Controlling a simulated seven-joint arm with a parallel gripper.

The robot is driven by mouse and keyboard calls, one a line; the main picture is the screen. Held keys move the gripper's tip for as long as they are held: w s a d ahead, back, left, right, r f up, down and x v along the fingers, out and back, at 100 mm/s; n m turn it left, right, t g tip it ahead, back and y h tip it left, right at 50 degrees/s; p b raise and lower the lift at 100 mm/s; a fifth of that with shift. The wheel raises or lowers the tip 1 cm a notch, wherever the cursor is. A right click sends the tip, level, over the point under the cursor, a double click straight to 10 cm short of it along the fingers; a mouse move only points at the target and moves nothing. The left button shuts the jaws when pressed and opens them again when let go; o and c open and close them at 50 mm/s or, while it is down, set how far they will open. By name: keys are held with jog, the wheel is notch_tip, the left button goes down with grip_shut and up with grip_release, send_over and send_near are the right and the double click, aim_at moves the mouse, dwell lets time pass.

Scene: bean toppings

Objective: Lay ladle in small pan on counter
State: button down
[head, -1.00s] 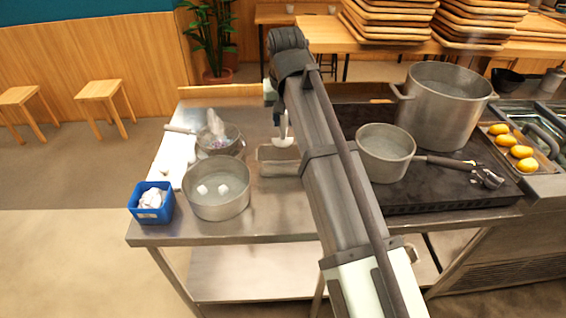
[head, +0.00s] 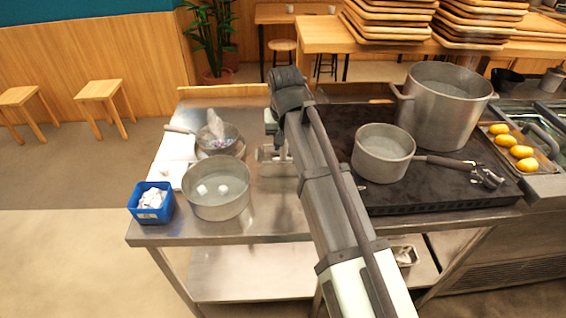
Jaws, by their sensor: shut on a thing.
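My gripper (head: 272,128) is over the middle of the counter, partly hidden by my own arm. It is shut on the ladle (head: 281,147), of which only a small pale metal part shows below the jaws. The ladle part is low over a small rectangular metal pan (head: 264,153) on the counter. My arm covers most of this pan's right side. I cannot tell whether the ladle touches the pan.
A round pot (head: 217,207) with white cubes, a blue box (head: 151,215) and a strainer bowl (head: 218,141) stand at left. A saucepan (head: 383,167) and large stockpot (head: 440,115) stand on the black stove (head: 440,195) at right.

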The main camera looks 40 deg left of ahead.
grip_release()
dwell(0.9)
jog(key=shift+r, duration=0.1)
dwell(0.6)
jog(key=s+d+r, duration=0.3)
jog(key=r, duration=0.5)
jog(key=shift+s+d, duration=0.35)
jog(key=shift+s, duration=0.05)
dwell(0.5)
jog(key=shift+r, duration=0.15)
notch_tip(320, 180, up, 4)
jog(key=shift+f, duration=0.1)
dwell(0.6)
dwell(0.4)
